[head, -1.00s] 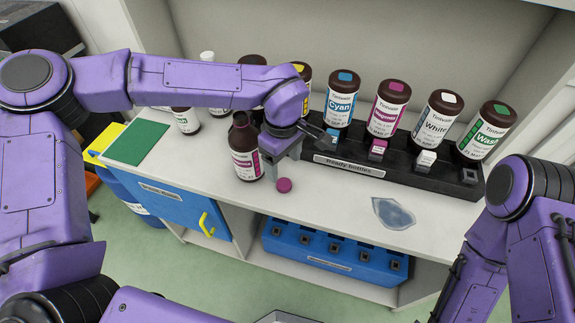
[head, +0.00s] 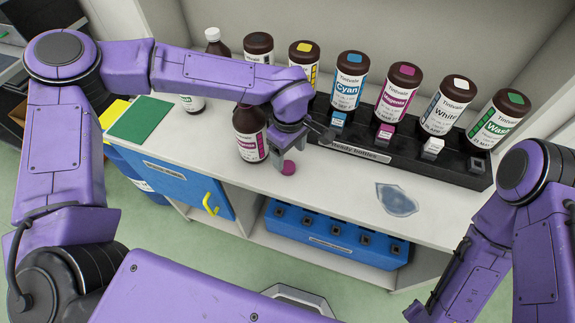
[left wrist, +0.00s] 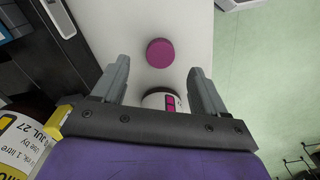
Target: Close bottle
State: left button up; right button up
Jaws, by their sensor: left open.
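A brown bottle with a white and magenta label (head: 250,140) stands upright on the counter; its top is hidden behind my left arm. A round magenta cap (head: 288,167) lies on the counter just right of it. My left gripper (head: 267,162) is open and empty, pointing down beside the bottle at the cap. In the left wrist view the cap (left wrist: 160,52) shows just beyond and between the open fingertips (left wrist: 159,68), and part of a magenta-marked label (left wrist: 163,101) shows nearer the palm. My right arm is at the right edge; its gripper is not visible.
A black rack (head: 350,152) marked "Ready bottles" holds several capped bottles behind and right of the gripper. A grey-blue patch (head: 397,199) lies on the counter (head: 335,185). A green pad (head: 140,118) lies at left. Blue units (head: 335,240) sit below the counter.

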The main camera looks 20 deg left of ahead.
aim_at(287, 166)
pick_arm(q)
jog(key=f, duration=0.3)
jog(key=f+p, duration=0.1)
jog(key=f, duration=0.1)
jog(key=shift+a+f, duration=0.15)
jog(key=shift+a, duration=0.1)
jog(key=shift+c, duration=0.3)
jog(key=c, duration=1.1)
